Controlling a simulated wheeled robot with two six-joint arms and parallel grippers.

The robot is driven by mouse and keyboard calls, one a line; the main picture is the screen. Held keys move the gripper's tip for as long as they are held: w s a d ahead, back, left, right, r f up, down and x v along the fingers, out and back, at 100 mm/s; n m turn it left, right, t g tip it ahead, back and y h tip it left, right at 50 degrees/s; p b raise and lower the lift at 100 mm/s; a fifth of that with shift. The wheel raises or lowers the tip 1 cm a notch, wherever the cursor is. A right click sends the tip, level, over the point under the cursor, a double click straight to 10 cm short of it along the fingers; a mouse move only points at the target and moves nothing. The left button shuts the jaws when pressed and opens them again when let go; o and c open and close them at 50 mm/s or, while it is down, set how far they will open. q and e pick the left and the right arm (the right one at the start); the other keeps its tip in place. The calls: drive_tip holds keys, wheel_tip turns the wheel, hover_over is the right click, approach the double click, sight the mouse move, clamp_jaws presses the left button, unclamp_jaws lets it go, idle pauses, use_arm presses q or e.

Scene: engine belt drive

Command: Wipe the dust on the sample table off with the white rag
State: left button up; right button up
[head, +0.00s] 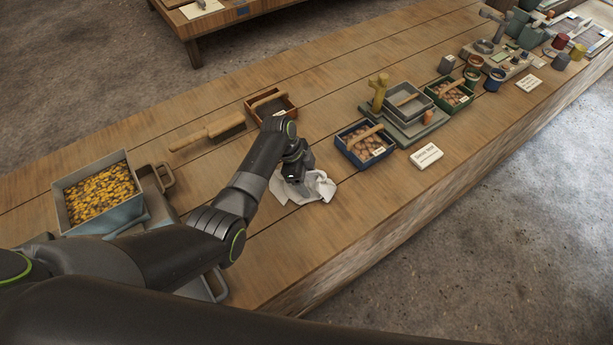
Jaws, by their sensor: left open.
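The white rag (318,187) lies crumpled on the wooden sample table (340,230), near its front edge. My left gripper (292,176) reaches in from the left and is right over the rag's left part, pointing down. It is open, and its fingertips hide part of the rag. I cannot tell whether the fingers touch the cloth. No dust can be made out clearly on the table. My right gripper is not in view.
A brush (208,134) and a small wooden box (271,104) lie behind my arm. A metal bin of yellow pieces (100,193) stands at left. A blue box (365,144), a green box (450,95) and a white card (426,156) stand right of the rag.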

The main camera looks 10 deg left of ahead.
use_arm(q)
clamp_jaws()
idle(0.7)
